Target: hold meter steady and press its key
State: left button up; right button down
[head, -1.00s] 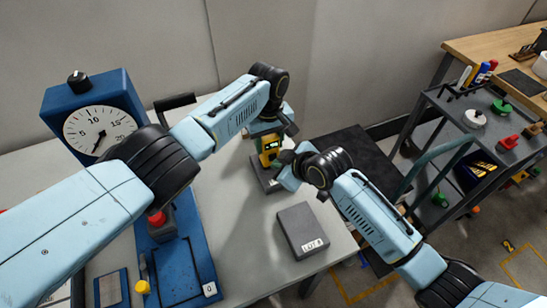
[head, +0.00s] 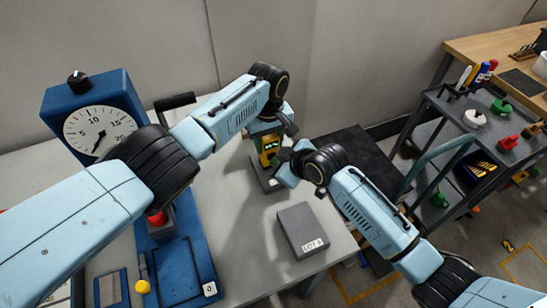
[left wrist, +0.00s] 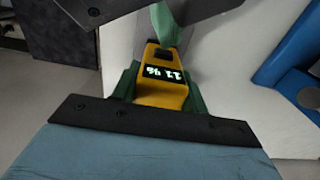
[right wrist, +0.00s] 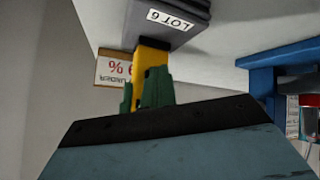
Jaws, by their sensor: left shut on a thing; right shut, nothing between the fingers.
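The yellow meter (head: 268,147) stands upright on a grey block (head: 268,182) on the table. My left gripper (head: 266,130) is shut around the meter's sides. In the left wrist view the meter (left wrist: 160,92) sits between my green fingers, with a lit display (left wrist: 165,77) and a dark key (left wrist: 162,56) beyond it. My right gripper (head: 284,160) is shut and empty, close in front of the meter. Its green tip shows near the key in the left wrist view; I cannot tell whether they touch. In the right wrist view its closed fingers (right wrist: 146,92) overlap the meter (right wrist: 150,57).
A second grey block (head: 303,231) marked LOT 8 lies nearer the table edge. A blue dial gauge (head: 96,118) and blue press base (head: 180,270) stand at left. A grey cart (head: 450,140) with coloured items is at right.

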jog(key=shift+s+d, duration=0.35)
jog(key=shift+s, duration=0.55)
jog(key=s, duration=0.1)
jog(key=s+d, duration=0.1)
jog(key=s, duration=0.1)
jog(key=s+d, duration=0.1)
jog(key=shift+s, duration=0.3)
dwell(0.3)
pick_arm(q)
jog(key=o, duration=1.2)
